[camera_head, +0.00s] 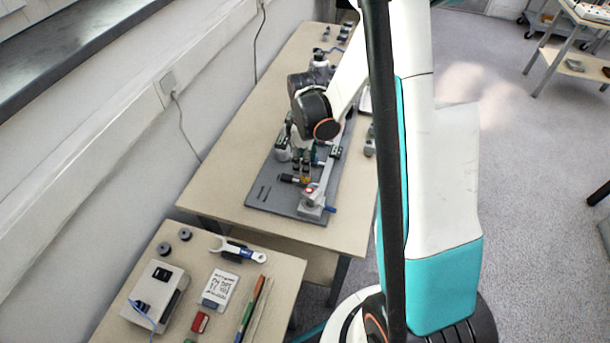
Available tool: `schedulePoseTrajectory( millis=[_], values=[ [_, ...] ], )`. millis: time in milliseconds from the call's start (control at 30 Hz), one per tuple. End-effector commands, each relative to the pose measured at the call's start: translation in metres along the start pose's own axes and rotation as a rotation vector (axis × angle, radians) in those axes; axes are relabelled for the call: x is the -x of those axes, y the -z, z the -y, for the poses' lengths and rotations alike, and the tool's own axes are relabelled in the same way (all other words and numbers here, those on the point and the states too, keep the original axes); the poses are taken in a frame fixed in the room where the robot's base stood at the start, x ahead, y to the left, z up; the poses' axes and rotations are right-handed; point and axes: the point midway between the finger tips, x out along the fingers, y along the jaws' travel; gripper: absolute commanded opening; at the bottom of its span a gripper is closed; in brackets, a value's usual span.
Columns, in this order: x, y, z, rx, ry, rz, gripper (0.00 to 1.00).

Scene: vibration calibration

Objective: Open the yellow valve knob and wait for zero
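A small yellow-orange piece (305,179), which looks like the valve knob, sits on a fixture on the dark grey plate (262,205) on the long table. My gripper (301,170) reaches down from above, its fingertips close to the yellow piece. I cannot tell whether the fingers touch it or how far apart they are. The wrist and gripper hide part of the fixture behind. A grey block with a blue part (329,209) stands at the plate's near right corner. No gauge reading can be made out.
A nearer table holds a switch box (156,293), a white card (219,290), a blue-and-white tool (238,251), a red block (201,322) and two dark rings. The wall runs along the left. My arm hides part of the long table's right side. Open floor lies right.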

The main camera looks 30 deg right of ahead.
Motion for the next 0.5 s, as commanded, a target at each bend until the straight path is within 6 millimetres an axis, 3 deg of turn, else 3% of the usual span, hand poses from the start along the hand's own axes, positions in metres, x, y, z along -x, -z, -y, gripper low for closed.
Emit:
schedulePoseTrajectory(
  millis=[33,200,500],
  values=[
    [-0.013,0.000,0.000,0.000,0.000,0.000,0.45],
    [-0.039,0.000,0.000,0.000,0.000,0.000,0.45],
    [-0.056,0.000,0.000,0.000,0.000,0.000,0.45]
  ],
)
